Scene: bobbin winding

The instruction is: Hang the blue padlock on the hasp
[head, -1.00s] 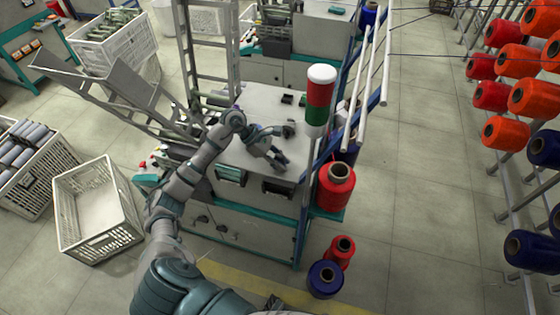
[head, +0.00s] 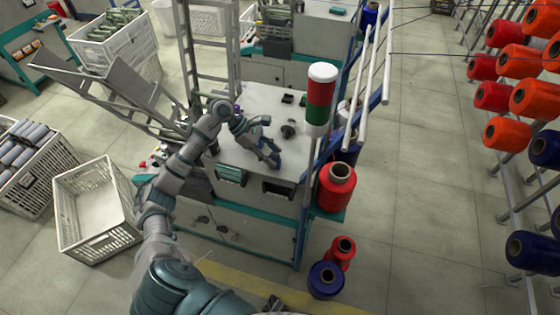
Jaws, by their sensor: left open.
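My left gripper (head: 270,143) is open above the light grey top of the winding machine (head: 262,98). Its fingers are spread and point to the right. I see nothing held between them. A small dark fitting (head: 288,130) on the machine top is just right of the fingers; at this size I cannot tell what it is. I cannot make out the blue padlock or the hasp for certain; they may be too small or hidden by my arm. My right gripper is not in view.
A red, white and green signal light (head: 320,100) stands right of the gripper. White rails (head: 372,75) slope behind it. A red thread cone (head: 336,188) stands at the machine's right side. An empty white crate (head: 95,210) is at left.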

